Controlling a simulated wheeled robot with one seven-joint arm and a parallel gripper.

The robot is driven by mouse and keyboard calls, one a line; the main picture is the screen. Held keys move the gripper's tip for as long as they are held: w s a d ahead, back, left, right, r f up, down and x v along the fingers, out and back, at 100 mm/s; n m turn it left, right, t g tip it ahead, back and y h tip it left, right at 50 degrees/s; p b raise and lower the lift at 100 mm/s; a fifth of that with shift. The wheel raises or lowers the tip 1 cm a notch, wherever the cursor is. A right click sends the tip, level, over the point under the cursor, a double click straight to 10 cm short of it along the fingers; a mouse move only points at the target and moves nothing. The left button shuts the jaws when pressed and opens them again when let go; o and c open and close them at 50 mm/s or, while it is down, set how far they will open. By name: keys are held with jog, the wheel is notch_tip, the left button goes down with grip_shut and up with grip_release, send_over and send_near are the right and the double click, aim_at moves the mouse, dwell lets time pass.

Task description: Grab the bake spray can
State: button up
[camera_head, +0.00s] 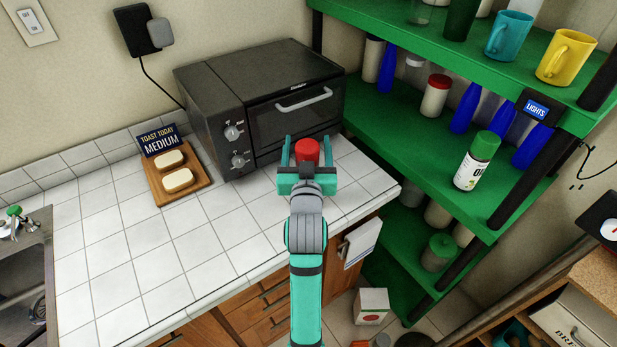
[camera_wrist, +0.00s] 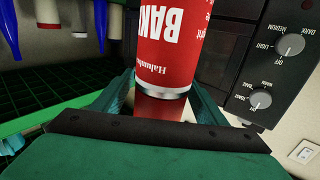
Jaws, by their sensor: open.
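The bake spray can is a red can (camera_head: 307,150) standing on the white tiled counter in front of the toaster oven. In the wrist view the red can (camera_wrist: 167,45) shows large, with white lettering that starts "BAK" upside down and a silver rim. My gripper (camera_head: 307,152) is open, with one teal finger on each side of the can. In the wrist view the fingers flank the can's rim end, and I cannot tell whether they touch it. In the head view my gripper hides the can's lower part.
A black toaster oven (camera_head: 265,105) stands close behind the can. A wooden board (camera_head: 196,190) with bread lies to the left. A green shelf (camera_head: 400,130) with bottles, jars and mugs rises close on the right. The front left counter (camera_head: 130,260) is clear.

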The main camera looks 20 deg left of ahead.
jog(key=c, duration=1.7)
jog(key=shift+o, duration=0.2)
jog(key=shift+r, duration=0.1)
